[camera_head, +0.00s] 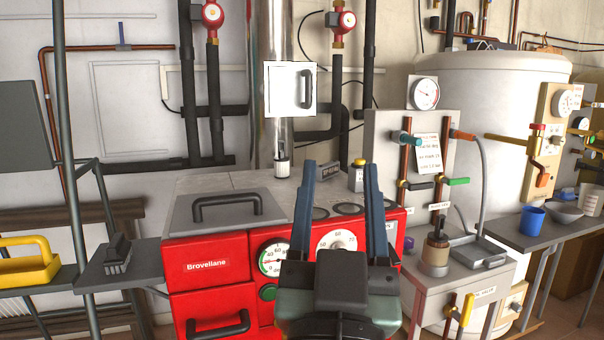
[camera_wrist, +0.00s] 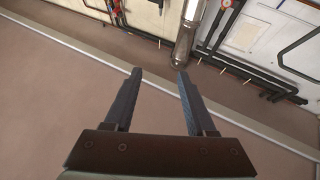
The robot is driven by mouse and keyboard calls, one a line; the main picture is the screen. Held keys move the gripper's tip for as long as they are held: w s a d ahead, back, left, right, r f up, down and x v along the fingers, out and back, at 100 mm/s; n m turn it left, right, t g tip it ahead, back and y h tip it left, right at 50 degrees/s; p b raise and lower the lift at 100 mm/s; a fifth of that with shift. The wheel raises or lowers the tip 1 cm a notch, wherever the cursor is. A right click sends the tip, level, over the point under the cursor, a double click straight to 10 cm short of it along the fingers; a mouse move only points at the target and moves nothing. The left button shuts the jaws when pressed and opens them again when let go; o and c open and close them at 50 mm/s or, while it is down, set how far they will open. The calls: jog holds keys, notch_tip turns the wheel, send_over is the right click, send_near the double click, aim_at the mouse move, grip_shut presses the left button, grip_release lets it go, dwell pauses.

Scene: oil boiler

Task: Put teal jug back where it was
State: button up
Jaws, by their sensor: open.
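I cannot make out a teal jug in either view. A blue cup-like vessel (camera_head: 531,219) stands on the grey shelf at the right; I cannot tell whether it is the jug. My gripper (camera_head: 340,168) is open and empty, its two dark blue fingers pointing up in front of the red boiler (camera_head: 215,265). In the wrist view my gripper (camera_wrist: 160,74) is also open, with nothing between the fingers.
A grey bowl (camera_head: 565,212) and a pale graduated beaker (camera_head: 590,201) stand beside the blue vessel. A yellow toolbox (camera_head: 28,266) and a brush (camera_head: 118,254) are on the left shelf. A large white tank (camera_head: 500,95) stands behind the right bench.

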jog(key=s+a+r+n+t+y, duration=0.1)
jog(key=s+a+r+t+y, duration=0.2)
jog(key=s+r, duration=0.5)
notch_tip(320, 180, up, 3)
jog(key=shift+a+f+n, duration=0.1)
jog(key=shift+a+n, duration=0.1)
jog(key=shift+n, duration=0.2)
notch_tip(320, 180, up, 31)
jog(key=p, duration=3)
jog(key=shift+p, duration=0.4)
jog(key=shift+f, duration=0.1)
